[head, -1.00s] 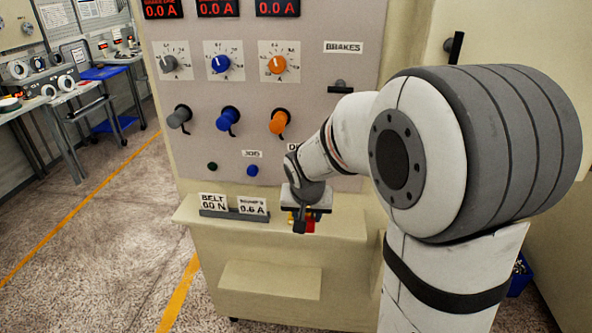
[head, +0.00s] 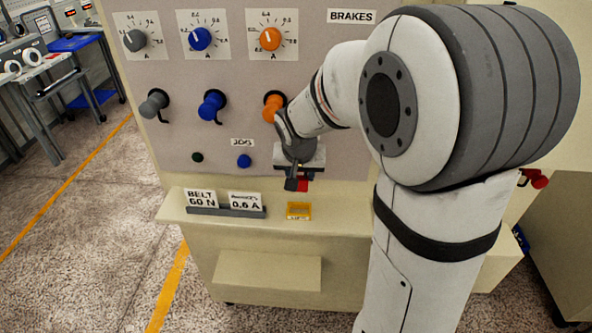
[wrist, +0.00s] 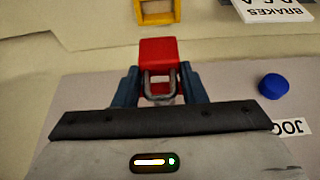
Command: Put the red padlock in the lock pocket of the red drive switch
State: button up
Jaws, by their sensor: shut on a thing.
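The red padlock (wrist: 159,52) is between the blue-grey fingers of my gripper (wrist: 158,82) in the wrist view, its grey shackle towards the palm. My gripper (head: 297,178) is shut on it. In the head view the padlock (head: 303,186) shows as a small red patch, held above the ledge and clear of it. A red handle-like part (head: 535,179) shows right of my arm, partly hidden; it may be the red drive switch. I cannot make out its lock pocket.
A yellow holder (head: 299,210) sits on the cream ledge (head: 340,218) below my gripper; it also shows in the wrist view (wrist: 141,12). Label cards (head: 244,200) stand left of it. Orange, blue and grey levers (head: 212,105) stick out of the panel.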

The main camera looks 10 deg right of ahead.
aim_at(299, 188)
jog(key=shift+a+b, duration=0.15)
jog(key=shift+b, duration=0.2)
notch_tip(299, 188, down, 6)
jog(key=b, duration=0.5)
jog(key=shift+s+r, duration=0.1)
jog(key=shift+b, duration=0.85)
dwell(1.4)
jog(key=shift+f+b, duration=1.1)
jog(key=shift+b, duration=0.05)
jog(key=shift+r, duration=0.25)
jog(key=shift+r+p, duration=0.45)
jog(key=shift+r, duration=0.15)
jog(key=shift+b, duration=0.55)
dwell(1.4)
